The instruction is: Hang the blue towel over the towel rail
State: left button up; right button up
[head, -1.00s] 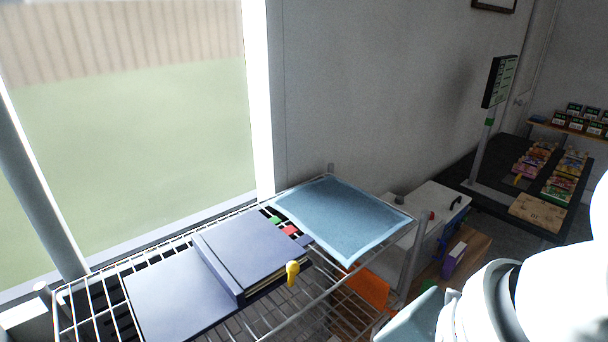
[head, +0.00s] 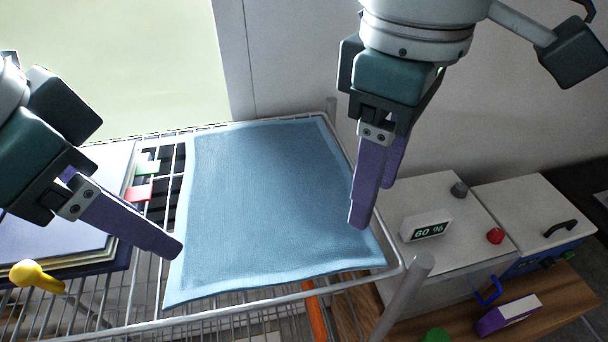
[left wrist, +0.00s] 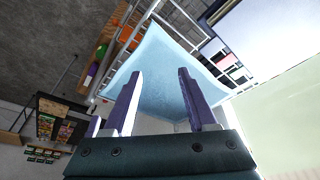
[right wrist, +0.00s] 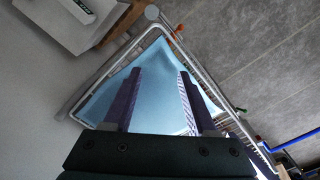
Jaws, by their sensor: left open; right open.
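The blue towel (head: 265,205) lies flat and spread on the white wire rack (head: 395,268). My left gripper (head: 172,248) is open at the towel's left edge, near its front left corner; in the left wrist view its two fingers stand apart with the towel (left wrist: 160,75) showing between them. My right gripper (head: 370,208) is open over the towel's right edge; in the right wrist view the towel (right wrist: 155,95) shows between its parted fingers. I cannot tell whether either gripper touches the cloth. I cannot make out a separate towel rail for certain.
Dark blue folders (head: 70,205) and a yellow-knobbed item (head: 32,274) are on the rack at the left. A wall stands behind. A white box with a display (head: 427,227), a red knob (head: 495,236) and a wooden shelf (head: 545,295) are at the right.

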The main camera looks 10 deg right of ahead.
aim_at(187, 280)
pick_arm(q)
notch_tip(187, 280, down, 7)
jog(key=shift+f, duration=0.1)
pick_arm(e)
jog(key=f, duration=0.7)
jog(key=shift+w+d, duration=0.15)
jog(key=shift+d, duration=0.05)
pick_arm(q)
jog(key=shift+d+f, duration=0.1)
jog(key=shift+f, duration=0.4)
pick_arm(e)
jog(key=shift+f, duration=0.6)
pick_arm(q)
jog(key=shift+f+b, duration=0.3)
pick_arm(e)
jog(key=shift+f, duration=0.3)
pick_arm(q)
jog(key=shift+r, duration=0.15)
pick_arm(e)
jog(key=shift+d+r, duration=0.1)
jog(key=shift+r, duration=0.05)
pick_arm(q)
jog(key=shift+c, duration=1)
pick_arm(e)
jog(key=shift+c, duration=1)
